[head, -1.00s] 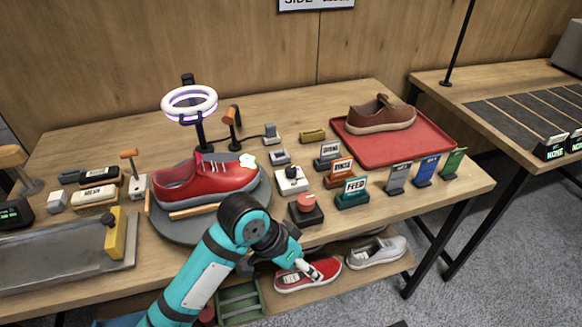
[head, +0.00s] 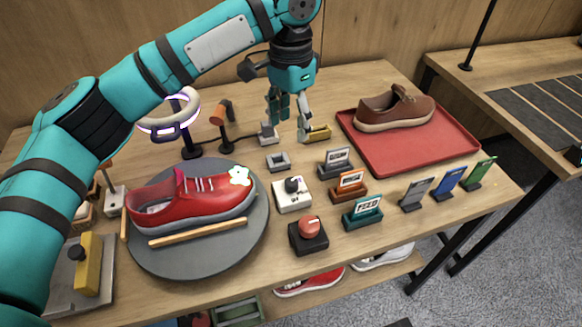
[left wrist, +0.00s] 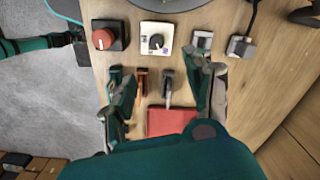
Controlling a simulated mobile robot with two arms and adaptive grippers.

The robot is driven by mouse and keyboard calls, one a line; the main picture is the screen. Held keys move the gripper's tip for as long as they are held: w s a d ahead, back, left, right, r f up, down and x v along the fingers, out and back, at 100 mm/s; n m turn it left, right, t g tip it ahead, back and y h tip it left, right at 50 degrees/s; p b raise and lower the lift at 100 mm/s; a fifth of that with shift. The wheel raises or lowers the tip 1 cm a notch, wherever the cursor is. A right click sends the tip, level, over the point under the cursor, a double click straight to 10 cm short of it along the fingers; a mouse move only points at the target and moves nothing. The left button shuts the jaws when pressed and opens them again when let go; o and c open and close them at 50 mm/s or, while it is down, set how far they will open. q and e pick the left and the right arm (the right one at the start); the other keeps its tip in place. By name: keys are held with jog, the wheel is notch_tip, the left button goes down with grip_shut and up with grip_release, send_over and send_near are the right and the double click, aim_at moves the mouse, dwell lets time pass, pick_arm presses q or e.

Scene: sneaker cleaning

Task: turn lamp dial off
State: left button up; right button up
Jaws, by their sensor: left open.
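The ring lamp (head: 170,115) stands behind the red sneaker, its white ring glowing faintly purple and partly hidden by my left arm. A white box with a black dial (head: 291,190) sits right of the turntable. It also shows in the left wrist view (left wrist: 156,42). My left gripper (head: 290,122) is open and empty, pointing down above the table behind the white box and not touching it. In the left wrist view its fingers (left wrist: 168,95) are spread, with the white box beyond them toward the top. My right gripper is not identifiable.
A black box with a red knob (head: 309,230) stands in front of the white box. Small grey blocks (head: 278,162) are behind it. Label holders (head: 350,185) and a red tray (head: 440,150) with a brown shoe are on the right. The red sneaker (head: 190,200) rests on the turntable (head: 200,255).

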pick_arm(q)
notch_tip(320, 180, down, 2)
jog(key=s+f, duration=0.1)
jog(key=s, duration=0.1)
send_near(291, 181)
jog(key=shift+s, duration=0.15)
notch_tip(291, 181, down, 7)
jog(key=shift+r+p, duration=0.1)
jog(key=shift+p, duration=0.3)
notch_tip(291, 181, down, 2)
jog(key=shift+f, duration=0.5)
grip_shut()
pick_arm(e)
jog(key=shift+g, duration=0.3)
jog(key=s, duration=0.4)
jog(key=shift+s+d+r, duration=0.1)
jog(key=shift+s+r, duration=0.05)
jog(key=shift+r, duration=0.25)
